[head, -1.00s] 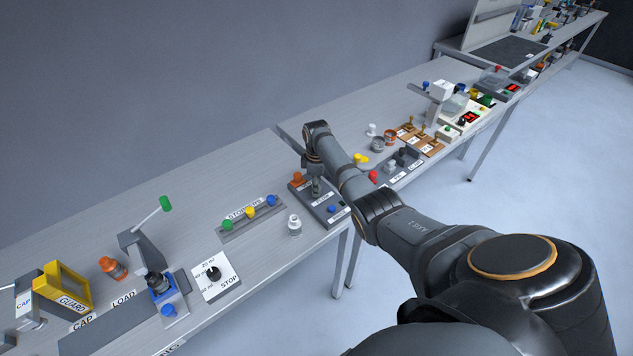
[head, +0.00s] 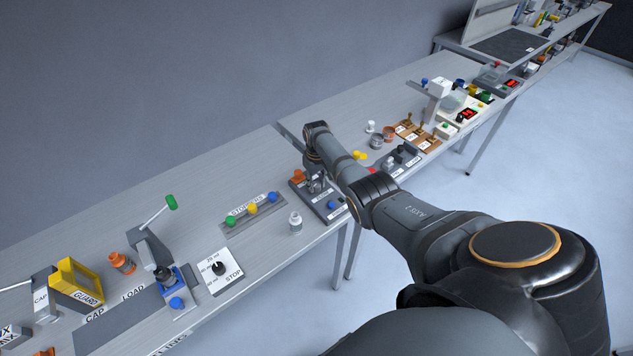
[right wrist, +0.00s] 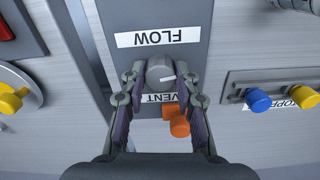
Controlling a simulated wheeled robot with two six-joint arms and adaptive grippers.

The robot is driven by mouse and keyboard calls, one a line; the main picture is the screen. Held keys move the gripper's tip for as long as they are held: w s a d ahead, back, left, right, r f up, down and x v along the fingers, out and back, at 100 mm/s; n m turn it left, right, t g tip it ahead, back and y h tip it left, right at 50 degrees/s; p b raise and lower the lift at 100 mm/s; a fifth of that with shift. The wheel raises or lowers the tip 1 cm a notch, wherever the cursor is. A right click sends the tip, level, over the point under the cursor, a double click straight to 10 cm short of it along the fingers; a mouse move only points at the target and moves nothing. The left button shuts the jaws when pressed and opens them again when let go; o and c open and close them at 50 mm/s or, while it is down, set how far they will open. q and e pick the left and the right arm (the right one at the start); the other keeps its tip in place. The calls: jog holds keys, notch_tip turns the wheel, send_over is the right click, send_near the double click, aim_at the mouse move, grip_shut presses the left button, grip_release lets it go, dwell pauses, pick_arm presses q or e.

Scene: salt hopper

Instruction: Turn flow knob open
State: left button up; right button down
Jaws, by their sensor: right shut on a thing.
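The flow knob (right wrist: 160,70) is round and dark grey with a white pointer line. In the right wrist view it sits on a grey panel (right wrist: 185,14), between an upside-down FLOW label (right wrist: 157,37) and a partly hidden VENT label (right wrist: 160,98). My right gripper (right wrist: 161,77) is shut on the knob, with a fingertip on each side. In the head view my right gripper (head: 318,183) is over the panel (head: 330,217), and the knob is hard to make out there. My left gripper is not in view.
An orange vent knob (right wrist: 179,124) stands close to the right finger in the wrist view. In the head view a blue knob (head: 333,205) is at the panel's front end. A white bottle (head: 295,223) and a stopper rack (head: 236,229) stand to the left.

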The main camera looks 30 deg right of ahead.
aim_at(316, 184)
jog(key=shift+m, duration=0.9)
jog(key=c, duration=1)
grip_release()
notch_tip(316, 184, up, 12)
jog(key=shift+r, duration=0.1)
